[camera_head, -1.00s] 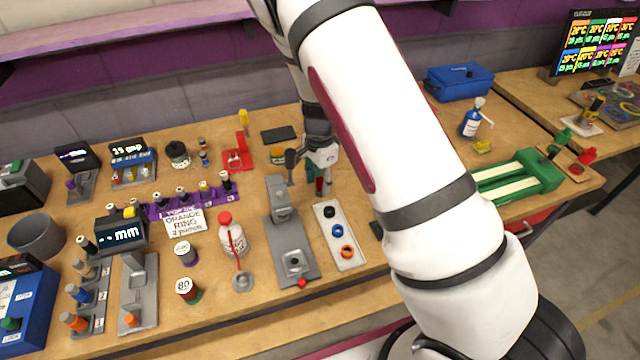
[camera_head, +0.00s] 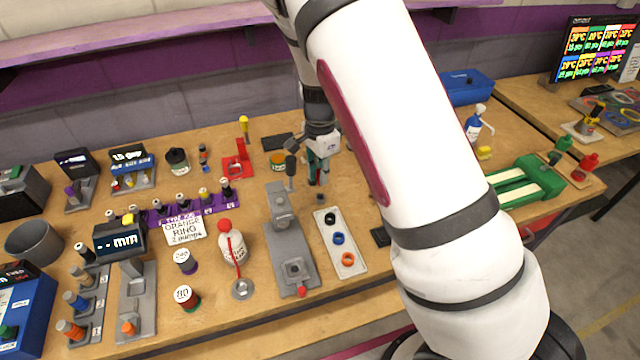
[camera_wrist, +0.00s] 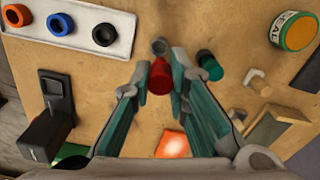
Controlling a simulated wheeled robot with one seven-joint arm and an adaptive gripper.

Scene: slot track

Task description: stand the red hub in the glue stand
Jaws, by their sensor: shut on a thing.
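The red hub (camera_wrist: 160,77) is held between the fingertips of my gripper (camera_wrist: 163,68) in the wrist view. In the head view my gripper (camera_head: 318,180) is above the bench, behind the white ring tray, and the hub is mostly hidden by the fingers. A small grey round holder (camera_wrist: 158,46) with an open top lies just beyond the hub in the wrist view. It also shows in the head view (camera_head: 319,198), just in front of my fingers. It may be the glue stand; I cannot tell for sure. The hub appears apart from it.
A green cylinder (camera_wrist: 209,65) is close beside the right fingertip. The white tray (camera_head: 352,262) holds black, blue and orange rings. A grey lever press (camera_head: 292,255) stands left of it. A round green-and-orange tin (camera_wrist: 294,31) is at the wrist view's upper right.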

